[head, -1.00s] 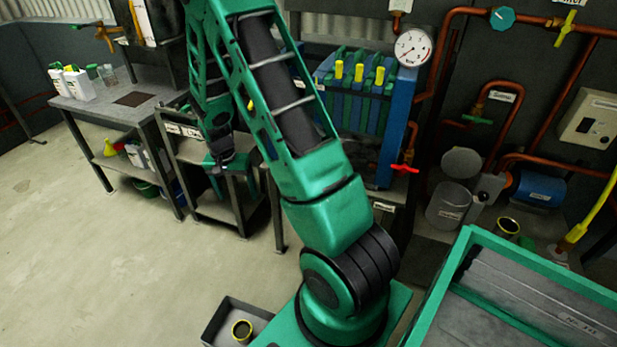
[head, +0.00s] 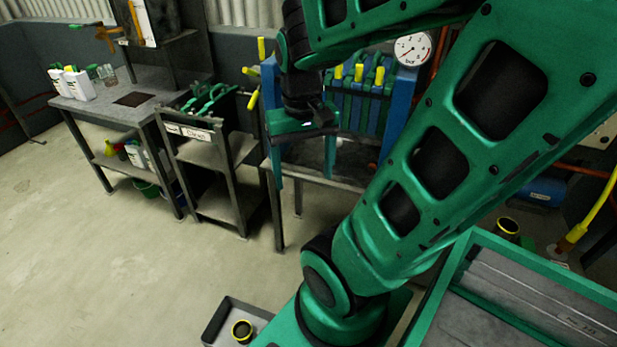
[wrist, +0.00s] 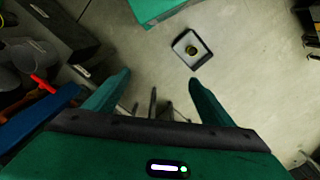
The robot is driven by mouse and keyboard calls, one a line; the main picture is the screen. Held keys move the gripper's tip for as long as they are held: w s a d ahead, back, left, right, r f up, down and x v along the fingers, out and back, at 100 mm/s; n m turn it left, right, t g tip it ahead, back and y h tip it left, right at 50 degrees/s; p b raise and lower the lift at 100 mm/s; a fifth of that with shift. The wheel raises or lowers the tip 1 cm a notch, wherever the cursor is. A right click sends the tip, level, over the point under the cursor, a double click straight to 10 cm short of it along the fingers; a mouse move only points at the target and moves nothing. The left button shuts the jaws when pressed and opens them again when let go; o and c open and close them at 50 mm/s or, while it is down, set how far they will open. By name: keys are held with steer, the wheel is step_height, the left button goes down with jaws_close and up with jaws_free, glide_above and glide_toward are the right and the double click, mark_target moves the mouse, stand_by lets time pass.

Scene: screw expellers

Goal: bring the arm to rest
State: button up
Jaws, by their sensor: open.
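My gripper (head: 303,165) hangs below the wrist in the upper middle of the head view, in front of the blue and green press with yellow handles (head: 358,95). Its two fingers point down and stand wide apart. In the wrist view my gripper (wrist: 155,95) shows both fingers spread with nothing between them, above the concrete floor. My arm rises from its base at the bottom middle, leans to the right and folds back left at the top. The upper elbow is cut off by the picture edge.
A grey tray with a dark yellow-rimmed cup (head: 242,331) lies beside my base. A rack (head: 210,150) with green-handled tools and a workbench (head: 125,105) with white bottles stand left. A green-rimmed bin (head: 455,262) is at right. The floor at left is clear.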

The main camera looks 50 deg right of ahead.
steer(key=shift+s+a+r, duration=0.1)
steer(key=shift+s+a, duration=0.1)
steer(key=shift+s, duration=0.4)
steer(key=shift+s+a+r, duration=0.1)
steer(key=shift+s+a, duration=0.1)
steer(key=shift+s, duration=0.35)
steer(key=shift+s+a+r, duration=0.1)
steer(key=shift+s+a, duration=0.1)
steer(key=shift+s, duration=0.4)
